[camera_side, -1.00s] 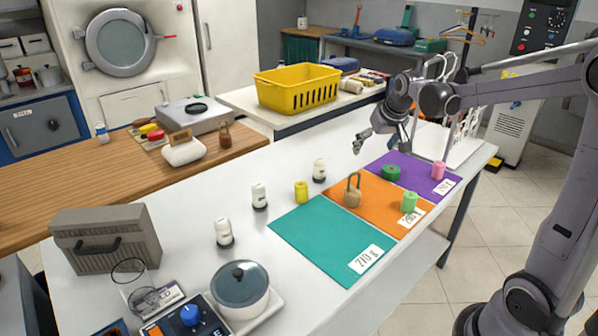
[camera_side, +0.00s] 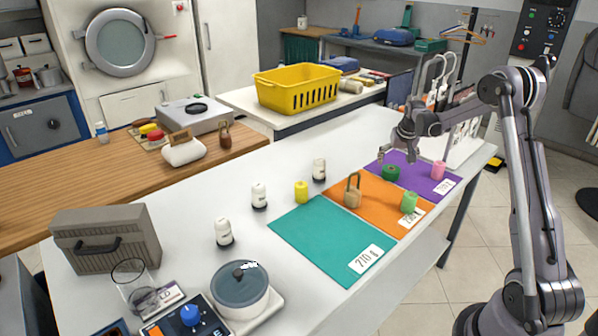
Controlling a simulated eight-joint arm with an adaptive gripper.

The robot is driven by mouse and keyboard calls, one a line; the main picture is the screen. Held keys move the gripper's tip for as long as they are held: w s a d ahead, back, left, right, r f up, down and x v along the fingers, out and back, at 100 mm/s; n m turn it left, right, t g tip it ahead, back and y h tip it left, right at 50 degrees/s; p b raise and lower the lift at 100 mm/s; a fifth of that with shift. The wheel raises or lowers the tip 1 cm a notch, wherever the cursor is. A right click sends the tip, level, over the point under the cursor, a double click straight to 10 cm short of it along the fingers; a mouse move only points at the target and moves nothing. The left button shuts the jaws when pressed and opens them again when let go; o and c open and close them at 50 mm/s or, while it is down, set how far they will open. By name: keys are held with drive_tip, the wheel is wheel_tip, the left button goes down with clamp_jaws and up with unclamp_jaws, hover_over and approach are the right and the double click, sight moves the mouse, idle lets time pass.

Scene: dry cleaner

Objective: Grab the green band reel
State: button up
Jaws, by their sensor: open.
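A squat dark green reel (camera_side: 391,173) sits on the purple mat (camera_side: 410,163), close to its border with the orange mat. A taller light green spool (camera_side: 409,202) stands on the orange mat (camera_side: 375,201); I cannot tell from looks alone which one is called the band reel. My gripper (camera_side: 396,157) is open and empty, pointing down just above and behind the dark green reel. I cannot tell whether the fingers touch it.
A pink spool (camera_side: 438,170) stands on the purple mat, right of my gripper. A tan padlock-shaped weight (camera_side: 353,190) stands on the orange mat. A yellow spool (camera_side: 301,192) and several white bottles stand left of the mats. The teal mat (camera_side: 325,238) is bare except for its label.

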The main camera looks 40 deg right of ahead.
sight(392, 170)
drive_tip(key=shift+x, duration=3.1)
drive_tip(key=c, duration=1.2)
